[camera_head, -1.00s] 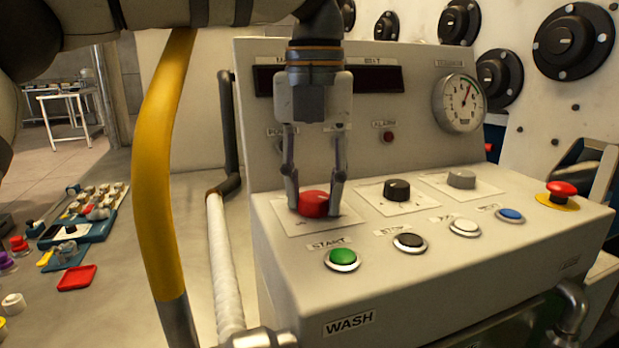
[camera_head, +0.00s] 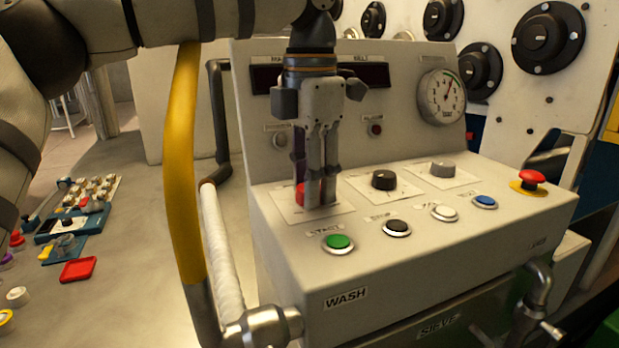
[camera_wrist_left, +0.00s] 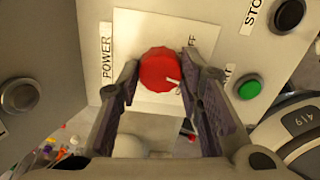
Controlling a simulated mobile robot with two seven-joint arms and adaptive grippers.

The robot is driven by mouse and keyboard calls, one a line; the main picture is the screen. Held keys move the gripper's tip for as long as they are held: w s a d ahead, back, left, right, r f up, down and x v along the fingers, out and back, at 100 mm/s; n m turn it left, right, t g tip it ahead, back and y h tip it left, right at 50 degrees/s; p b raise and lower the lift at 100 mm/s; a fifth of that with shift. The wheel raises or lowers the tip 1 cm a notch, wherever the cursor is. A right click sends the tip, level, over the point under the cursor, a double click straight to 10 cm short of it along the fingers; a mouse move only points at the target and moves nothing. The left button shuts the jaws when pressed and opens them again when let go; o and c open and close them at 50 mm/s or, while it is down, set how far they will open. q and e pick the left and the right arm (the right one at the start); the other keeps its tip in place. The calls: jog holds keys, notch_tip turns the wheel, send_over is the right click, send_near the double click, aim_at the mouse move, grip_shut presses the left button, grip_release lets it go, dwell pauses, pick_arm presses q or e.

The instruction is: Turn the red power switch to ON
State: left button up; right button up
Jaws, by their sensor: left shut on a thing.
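The red power switch (camera_head: 300,194) is a round ribbed knob on a white plate at the left of the control panel. My left gripper (camera_head: 318,198) points down over it and is shut on it. In the left wrist view the switch (camera_wrist_left: 158,70) sits between the fingertips of the left gripper (camera_wrist_left: 160,72). POWER is printed at the left of its plate, and part of OFF shows at its right. A small white mark on the knob points to the lower right there. The fingers hide part of the knob in the head view. My right gripper is not in view.
A black knob (camera_head: 383,180) and a grey knob (camera_head: 442,169) stand to the right. A green START button (camera_head: 339,243) and other buttons line the panel's front. A red emergency button (camera_head: 531,177) is far right. A yellow post (camera_head: 184,165) stands left of the panel.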

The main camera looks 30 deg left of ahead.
pick_arm(q)
jog(key=m, duration=0.6)
jog(key=shift+m, duration=0.3)
dwell(0.5)
jog(key=o, duration=1.2)
jog(key=shift+r, duration=0.1)
notch_tip(320, 180, up, 12)
jog(key=shift+f, duration=0.1)
